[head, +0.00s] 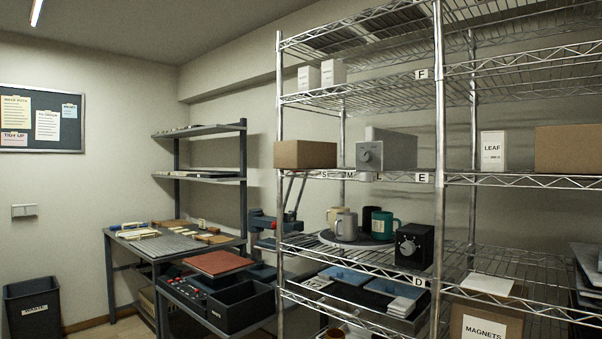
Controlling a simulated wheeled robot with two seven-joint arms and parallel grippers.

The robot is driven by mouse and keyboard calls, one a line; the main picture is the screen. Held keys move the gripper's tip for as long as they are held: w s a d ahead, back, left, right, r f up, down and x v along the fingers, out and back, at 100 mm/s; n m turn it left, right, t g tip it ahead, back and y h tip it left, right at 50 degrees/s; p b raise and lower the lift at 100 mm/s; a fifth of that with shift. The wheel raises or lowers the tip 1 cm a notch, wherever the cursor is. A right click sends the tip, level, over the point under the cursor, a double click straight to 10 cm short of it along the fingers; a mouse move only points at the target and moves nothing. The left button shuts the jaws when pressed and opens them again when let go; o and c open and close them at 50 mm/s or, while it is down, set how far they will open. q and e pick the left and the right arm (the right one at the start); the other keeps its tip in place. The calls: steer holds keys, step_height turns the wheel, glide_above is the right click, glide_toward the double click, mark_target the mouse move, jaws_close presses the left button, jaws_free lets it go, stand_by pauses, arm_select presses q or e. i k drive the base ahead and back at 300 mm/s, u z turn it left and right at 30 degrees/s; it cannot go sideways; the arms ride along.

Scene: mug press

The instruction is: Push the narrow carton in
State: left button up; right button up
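Several boxes could be the narrow carton, and I cannot tell which is meant. A slim white carton marked LEAF (493,151) stands upright on the wire shelf marked E (510,180). Two small white cartons, a left one (308,78) and a right one (333,72), stand side by side on the shelf marked F (375,88). A brown carton (305,154) sits at the left end of shelf E, and a larger brown carton (568,149) is at its right. Neither of my grippers is in view.
A grey box with a dial (393,150) is on shelf E. Below, several mugs (346,226) stand on a dark round tray (337,240) beside a black dial box (413,245). Steel posts (440,150) divide the rack. A workbench (140,247) and a bin (34,307) are left.

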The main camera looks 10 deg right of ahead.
mark_target(293, 153)
steer(key=u, duration=0.4)
steer(key=i, duration=0.55)
steer(key=u, duration=0.75)
steer(key=i, duration=1.05)
steer(key=z, duration=0.1)
